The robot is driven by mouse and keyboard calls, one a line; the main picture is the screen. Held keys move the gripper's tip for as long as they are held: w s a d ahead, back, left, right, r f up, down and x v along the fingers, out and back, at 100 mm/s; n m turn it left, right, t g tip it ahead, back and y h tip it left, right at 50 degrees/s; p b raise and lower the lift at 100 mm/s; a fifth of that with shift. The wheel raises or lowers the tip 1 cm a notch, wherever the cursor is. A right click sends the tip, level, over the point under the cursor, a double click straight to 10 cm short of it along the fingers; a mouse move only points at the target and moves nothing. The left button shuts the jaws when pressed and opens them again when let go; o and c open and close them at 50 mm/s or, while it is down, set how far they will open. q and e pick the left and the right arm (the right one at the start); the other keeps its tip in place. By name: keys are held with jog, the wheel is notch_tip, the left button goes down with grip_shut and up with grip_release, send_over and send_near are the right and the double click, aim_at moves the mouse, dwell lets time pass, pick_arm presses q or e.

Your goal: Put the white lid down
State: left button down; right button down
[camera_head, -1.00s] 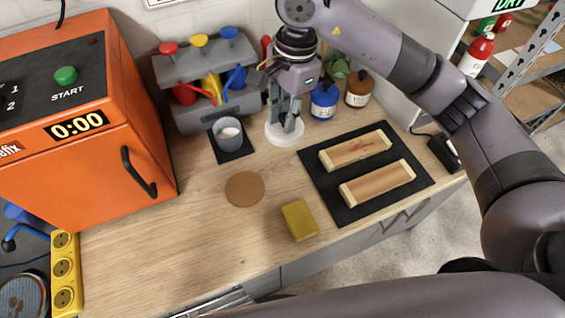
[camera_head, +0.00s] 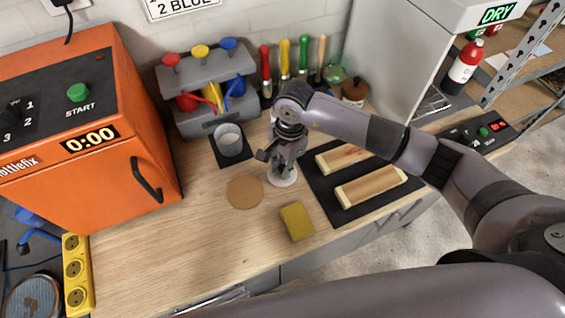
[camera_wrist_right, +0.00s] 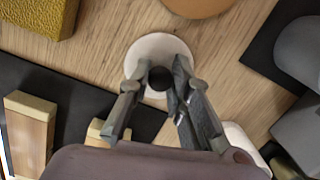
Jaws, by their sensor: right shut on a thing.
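The white lid (camera_head: 283,179) is a round disc with a dark knob, seen under my right gripper (camera_head: 285,165). It also shows in the right wrist view (camera_wrist_right: 152,48), where my right gripper (camera_wrist_right: 160,88) is shut on its dark knob (camera_wrist_right: 160,78). The lid is level, at or just above the wooden bench top (camera_head: 150,250), between the round cork mat (camera_head: 245,192) and the black mat (camera_head: 323,205). I cannot tell whether it touches the wood. My left gripper is not in view.
A grey cup (camera_head: 229,139) stands on a small black pad behind. A yellow sponge (camera_head: 297,221) lies in front of the lid. Two wooden blocks rest on the black mat. The orange oven (camera_head: 80,150) is at left. Bare wood lies in front of the cork mat.

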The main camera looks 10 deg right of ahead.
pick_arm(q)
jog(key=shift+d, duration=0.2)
pick_arm(e)
jog(key=shift+f+b, duration=0.2)
jog(key=shift+b, duration=0.1)
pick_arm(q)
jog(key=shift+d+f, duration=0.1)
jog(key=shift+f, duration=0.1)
pick_arm(e)
jog(key=c, duration=1.5)
grip_release()
jog(key=shift+r, duration=0.1)
jog(key=shift+o, duration=0.2)
